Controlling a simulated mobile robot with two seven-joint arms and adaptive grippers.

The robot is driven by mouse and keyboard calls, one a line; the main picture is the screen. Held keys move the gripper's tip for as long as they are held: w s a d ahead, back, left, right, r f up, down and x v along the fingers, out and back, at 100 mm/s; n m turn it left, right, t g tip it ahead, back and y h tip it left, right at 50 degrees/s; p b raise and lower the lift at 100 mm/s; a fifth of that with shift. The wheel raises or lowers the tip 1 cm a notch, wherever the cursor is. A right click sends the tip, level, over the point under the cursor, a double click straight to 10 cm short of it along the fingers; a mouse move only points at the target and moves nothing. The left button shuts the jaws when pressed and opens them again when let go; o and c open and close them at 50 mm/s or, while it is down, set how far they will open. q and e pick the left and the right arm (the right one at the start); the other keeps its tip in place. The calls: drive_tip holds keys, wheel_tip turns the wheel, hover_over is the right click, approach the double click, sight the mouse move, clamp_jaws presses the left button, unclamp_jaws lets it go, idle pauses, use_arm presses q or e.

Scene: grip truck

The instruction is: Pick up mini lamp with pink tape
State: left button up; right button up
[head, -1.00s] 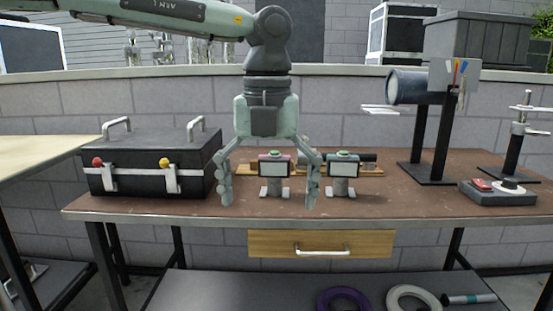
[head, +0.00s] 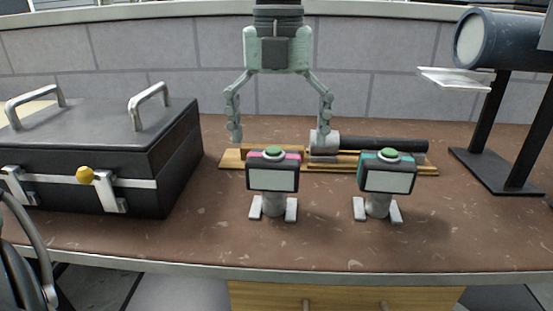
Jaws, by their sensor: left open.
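The mini lamp with pink tape (head: 272,179) stands upright on the brown worktable, with a pale front panel, a green top button and two grey feet. A similar mini lamp with teal tape (head: 386,179) stands to its right. My left gripper (head: 280,137) is open and points down, its fingers spread wide apart. Its tips appear above and to either side of the pink-taped lamp's top, with nothing between them. I cannot tell exactly how far behind or above the lamp they are. My right gripper is not in view.
A black case (head: 95,150) with metal handles stands at the left. Behind the lamps lies a wooden board (head: 233,160) with a dark cylinder (head: 385,144). A dark spotlight on a stand (head: 500,42) is at the right. The table front (head: 330,245) is clear.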

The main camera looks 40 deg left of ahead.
sight(274, 177)
use_arm(q)
drive_tip(key=shift+w+f, duration=0.1)
drive_tip(key=shift+f, duration=0.15)
drive_tip(key=f, duration=0.7)
drive_tip(key=shift+s+a+f, duration=0.1)
drive_tip(key=shift+s+a, duration=0.15)
drive_tip(key=shift+a, duration=0.05)
drive_tip(key=c, duration=1.7)
